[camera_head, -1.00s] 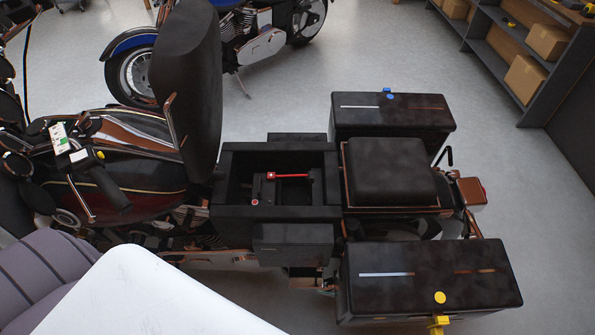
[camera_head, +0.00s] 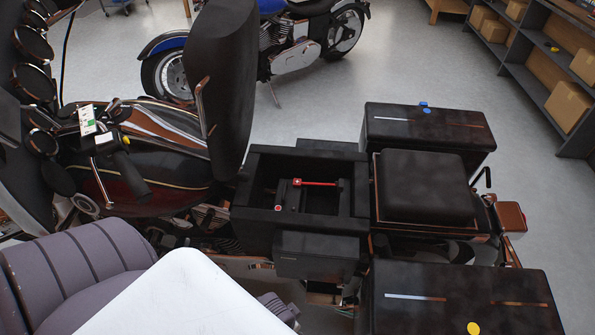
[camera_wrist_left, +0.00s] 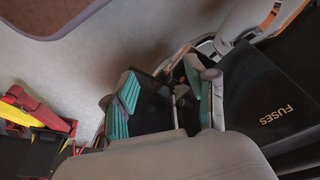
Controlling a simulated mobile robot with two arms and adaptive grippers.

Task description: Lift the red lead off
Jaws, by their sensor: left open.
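The red lead (camera_head: 318,183) is a short red bar with a square end, lying across the top inside an open black box (camera_head: 246,205) behind the motorcycle's tall backrest. A small red round spot (camera_head: 278,208) shows near it. In the left wrist view my left gripper (camera_wrist_left: 165,108) has its teal-padded fingers spread apart, with nothing seen between them but dark parts beyond. The left gripper is not seen in the head view. The red lead cannot be made out in the wrist view. My right gripper is in no view.
The tall black backrest (camera_head: 222,80) stands left of the box. A black seat pad (camera_head: 425,188) and two black cases (camera_head: 428,128) (camera_head: 455,300) lie right of it. In the wrist view, a black FUSES panel (camera_wrist_left: 280,95) and red and yellow parts (camera_wrist_left: 38,108) flank the gripper.

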